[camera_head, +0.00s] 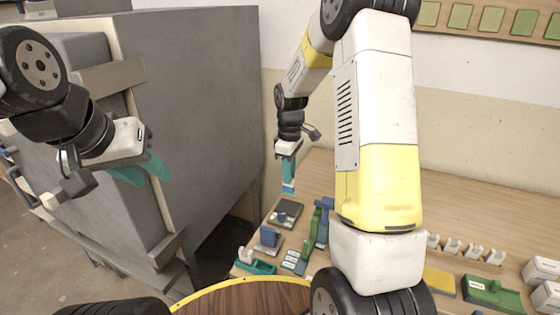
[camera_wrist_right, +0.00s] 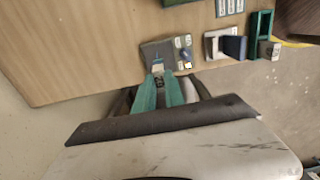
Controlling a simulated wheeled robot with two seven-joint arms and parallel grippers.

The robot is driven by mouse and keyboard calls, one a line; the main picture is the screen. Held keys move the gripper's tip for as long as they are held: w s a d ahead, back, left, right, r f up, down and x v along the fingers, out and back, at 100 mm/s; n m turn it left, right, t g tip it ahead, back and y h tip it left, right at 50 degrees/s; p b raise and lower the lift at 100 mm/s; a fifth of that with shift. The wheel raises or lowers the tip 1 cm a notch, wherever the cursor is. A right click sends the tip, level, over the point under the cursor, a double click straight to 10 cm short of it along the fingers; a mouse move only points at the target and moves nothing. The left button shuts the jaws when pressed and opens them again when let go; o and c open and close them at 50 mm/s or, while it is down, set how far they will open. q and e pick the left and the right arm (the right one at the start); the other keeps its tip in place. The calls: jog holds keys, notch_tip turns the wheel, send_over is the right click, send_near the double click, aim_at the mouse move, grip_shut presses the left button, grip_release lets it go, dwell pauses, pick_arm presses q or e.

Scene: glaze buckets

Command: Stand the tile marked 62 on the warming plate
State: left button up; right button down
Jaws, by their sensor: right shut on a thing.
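My right gripper (camera_head: 289,182) points down with its teal fingers shut on a small tile (camera_head: 288,189), which looks blue and white. The dark square plate (camera_head: 290,207), which looks like the warming plate, lies on the table below this gripper. In the right wrist view the plate (camera_wrist_right: 157,50) is just beyond the fingertips; contact cannot be told. My left gripper (camera_head: 145,172) is open and empty, far left, away from the table.
Beside the plate are a blue knob (camera_head: 281,217), a grey stand with a blue block (camera_head: 269,238), a teal holder (camera_head: 258,267) and green and blue items (camera_head: 310,238). A large grey cabinet (camera_head: 200,110) stands left. The table's back (camera_head: 460,190) is clear.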

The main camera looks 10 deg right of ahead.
aim_at(289, 193)
jog(key=shift+f, duration=2.8)
jog(key=shift+f, duration=0.25)
jog(key=c, duration=1.3)
grip_release()
jog(key=shift+c, duration=0.2)
jog(key=shift+r, duration=3.5)
